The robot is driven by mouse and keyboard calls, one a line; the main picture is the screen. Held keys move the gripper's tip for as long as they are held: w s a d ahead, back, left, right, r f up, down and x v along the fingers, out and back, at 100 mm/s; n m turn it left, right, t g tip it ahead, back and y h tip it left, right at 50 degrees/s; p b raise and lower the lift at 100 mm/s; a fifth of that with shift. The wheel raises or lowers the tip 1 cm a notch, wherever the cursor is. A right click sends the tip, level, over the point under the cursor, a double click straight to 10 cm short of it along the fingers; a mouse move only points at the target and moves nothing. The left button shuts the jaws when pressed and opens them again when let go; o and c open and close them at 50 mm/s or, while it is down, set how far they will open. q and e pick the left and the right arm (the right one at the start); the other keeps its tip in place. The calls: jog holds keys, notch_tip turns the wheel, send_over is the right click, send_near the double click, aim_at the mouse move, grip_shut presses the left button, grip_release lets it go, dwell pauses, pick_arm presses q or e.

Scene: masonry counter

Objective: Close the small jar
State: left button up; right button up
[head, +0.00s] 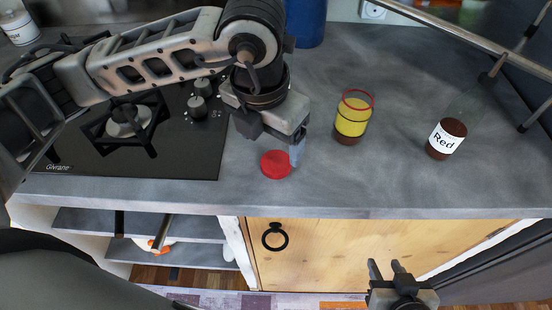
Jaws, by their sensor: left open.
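The small jar (351,121) stands upright on the counter, right of the middle in the head view. It has a yellow label, a red ring at its mouth and something dark at the bottom. A round red lid (276,164) lies flat on the counter near the front edge, apart from the jar. My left gripper (295,153) is open and points down just right of the lid; one finger hides much of the other. I cannot tell whether it touches the lid. My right gripper (388,268) is open and empty, low in front of the wooden cabinet door.
A bottle labelled "Red" (446,138) stands to the right on the grey counter (400,185). A black gas hob (190,150) is at left. A blue container (305,25) stands behind. A metal rail (470,37) crosses the upper right. The counter between jar and bottle is clear.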

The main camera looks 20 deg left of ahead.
aim_at(276, 162)
pick_arm(q)
jog(key=shift+w+d+f+p, duration=0.1)
jog(key=shift+f+p, duration=0.1)
jog(key=shift+f, duration=0.65)
jog(key=shift+w+d+f+p, duration=0.15)
jog(key=shift+f+p, duration=0.1)
jog(key=shift+f, duration=0.65)
jog(key=shift+w+d+f+p, duration=0.1)
jog(key=shift+f+p, duration=0.1)
jog(key=shift+f, duration=0.65)
jog(key=c, duration=1)
